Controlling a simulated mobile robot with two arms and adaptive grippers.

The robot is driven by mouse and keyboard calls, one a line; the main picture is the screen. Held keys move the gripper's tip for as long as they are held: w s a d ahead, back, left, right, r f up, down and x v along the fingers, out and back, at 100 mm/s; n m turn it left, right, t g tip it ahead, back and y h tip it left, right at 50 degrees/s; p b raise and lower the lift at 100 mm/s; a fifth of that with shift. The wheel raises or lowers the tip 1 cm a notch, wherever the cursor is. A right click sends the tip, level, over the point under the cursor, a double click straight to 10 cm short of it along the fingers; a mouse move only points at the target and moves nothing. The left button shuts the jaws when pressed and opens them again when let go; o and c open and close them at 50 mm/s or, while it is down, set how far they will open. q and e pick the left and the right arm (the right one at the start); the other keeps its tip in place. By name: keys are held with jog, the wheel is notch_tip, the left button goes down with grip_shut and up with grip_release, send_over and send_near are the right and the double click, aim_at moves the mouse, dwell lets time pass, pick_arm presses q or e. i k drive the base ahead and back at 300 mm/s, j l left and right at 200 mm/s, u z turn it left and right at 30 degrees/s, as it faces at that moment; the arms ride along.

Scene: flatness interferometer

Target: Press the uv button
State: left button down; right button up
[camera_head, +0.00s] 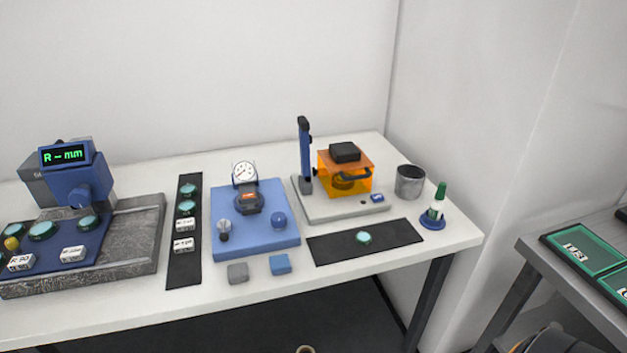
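An orange translucent box (333,180) with a black top and a dark handle stands on a light grey base plate (330,212) at the right part of the white table. A small blue button-like block (377,197) sits at the front right of that base; its marking is too small to read, so I cannot confirm that it is the uv button. A small dark dot lies on the base just left of it. A blue upright post (305,150) rises at the base's back left. Neither of my grippers can be made out in the view.
A black mat (395,239) with one green disc lies in front of the base. A blue fixture with a dial gauge (265,240) is left. A second table (575,260) is at right.

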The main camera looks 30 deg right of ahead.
aim_at(378, 197)
jog(key=z, duration=1.45)
